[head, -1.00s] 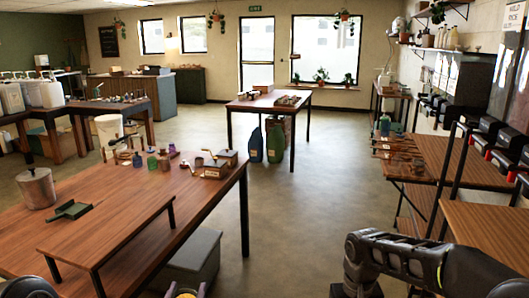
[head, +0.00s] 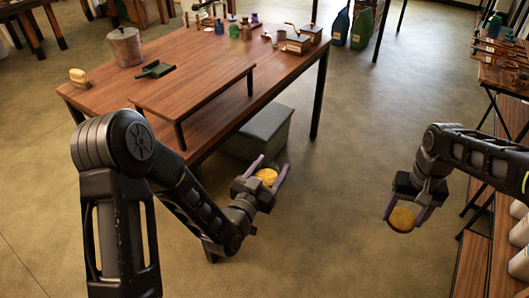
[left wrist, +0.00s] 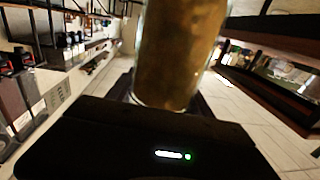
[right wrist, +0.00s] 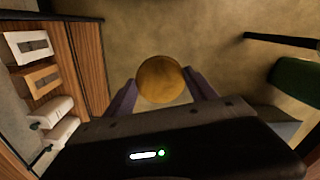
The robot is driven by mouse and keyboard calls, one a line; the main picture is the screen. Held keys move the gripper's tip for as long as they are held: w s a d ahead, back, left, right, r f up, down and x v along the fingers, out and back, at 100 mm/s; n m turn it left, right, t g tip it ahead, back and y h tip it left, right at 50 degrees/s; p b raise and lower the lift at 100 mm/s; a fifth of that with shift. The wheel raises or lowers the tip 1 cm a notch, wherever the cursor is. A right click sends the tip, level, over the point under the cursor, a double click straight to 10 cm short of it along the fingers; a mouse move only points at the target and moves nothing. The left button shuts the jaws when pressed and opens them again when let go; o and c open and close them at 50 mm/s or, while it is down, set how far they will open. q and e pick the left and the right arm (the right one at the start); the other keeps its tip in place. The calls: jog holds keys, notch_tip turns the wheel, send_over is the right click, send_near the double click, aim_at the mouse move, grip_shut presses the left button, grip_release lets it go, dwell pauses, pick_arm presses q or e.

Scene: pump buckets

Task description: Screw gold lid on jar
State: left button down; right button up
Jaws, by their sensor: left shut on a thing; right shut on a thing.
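My left gripper (head: 268,169) is in front of the wooden table, shut on a jar (head: 266,176) that shows as a small golden shape between the purple fingers. In the left wrist view the jar (left wrist: 180,50) is clear glass with amber-brown contents; its top is out of view. My right gripper (head: 406,215) is to the right, shut on the round gold lid (head: 402,219). In the right wrist view the lid (right wrist: 160,79) sits between the fingertips, its flat face toward the camera. The jar and lid are well apart, both over open floor.
Shelving (head: 482,235) is at the right. The floor between the grippers is clear.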

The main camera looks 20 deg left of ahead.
pick_arm(q)
jog(key=s+d+f+m+g+h, duration=0.4)
jog(key=s+d+f+m+h, duration=0.1)
jog(key=d, duration=0.6)
jog(key=s+m+h, duration=0.1)
jog(key=s+h, duration=0.1)
jog(key=h, duration=0.1)
jog(key=shift+s+d, duration=0.2)
jog(key=shift+s, duration=0.2)
pick_arm(e)
jog(key=s+a+r+n, duration=0.1)
jog(key=a+r, duration=0.1)
jog(key=a, duration=0.6)
jog(key=s+a+r+n, duration=0.1)
jog(key=s+a+r, duration=0.1)
jog(key=a, duration=0.7)
jog(key=s+a+r, duration=0.2)
jog(key=a+r, duration=0.2)
jog(key=a, duration=0.5)
jog(key=shift+n, duration=0.4)
jog(key=shift+f, duration=0.1)
jog(key=shift+w+f, duration=0.1)
jog(key=shift+f, duration=1.85)
